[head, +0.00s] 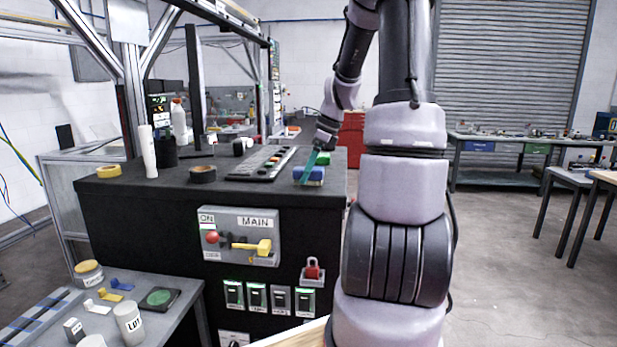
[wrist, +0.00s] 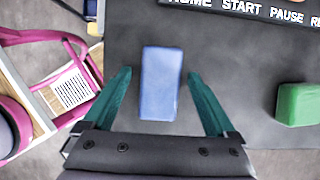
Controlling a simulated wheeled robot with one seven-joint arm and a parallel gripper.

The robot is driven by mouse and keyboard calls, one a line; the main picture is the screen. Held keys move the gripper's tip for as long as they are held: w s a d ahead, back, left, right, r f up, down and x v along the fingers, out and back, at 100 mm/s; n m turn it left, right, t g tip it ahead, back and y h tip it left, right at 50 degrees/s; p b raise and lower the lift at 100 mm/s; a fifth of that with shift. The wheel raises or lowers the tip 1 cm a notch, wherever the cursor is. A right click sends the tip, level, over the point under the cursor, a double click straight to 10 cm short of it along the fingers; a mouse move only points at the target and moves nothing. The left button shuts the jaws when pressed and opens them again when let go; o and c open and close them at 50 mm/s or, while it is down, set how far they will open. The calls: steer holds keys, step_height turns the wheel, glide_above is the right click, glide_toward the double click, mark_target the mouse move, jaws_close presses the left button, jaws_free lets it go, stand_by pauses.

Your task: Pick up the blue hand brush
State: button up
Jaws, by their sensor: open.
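The blue hand brush (wrist: 161,84) shows in the wrist view as a plain blue block on the dark top of the cabinet. It lies between the two teal fingers of my gripper (wrist: 160,90), with a gap on each side. My gripper is open and holds nothing. In the head view the brush (head: 316,174) sits near the right end of the cabinet top, and my gripper (head: 309,172) reaches down over it, with a teal finger in front of it. The underside of the brush is hidden.
A green block (wrist: 297,104) lies to the right of the brush. A keyboard-like panel (head: 262,162) lies left of it in the head view. The cabinet top's (head: 240,187) edge is close by.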

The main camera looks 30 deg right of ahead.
jaws_close()
step_height(320, 180, up, 10)
steer(key=shift+r, duration=0.1)
steer(key=c, duration=0.8)
jaws_free()
steer(key=c, duration=0.4)
steer(key=shift+s, duration=0.1)
steer(key=shift+c, duration=0.4)
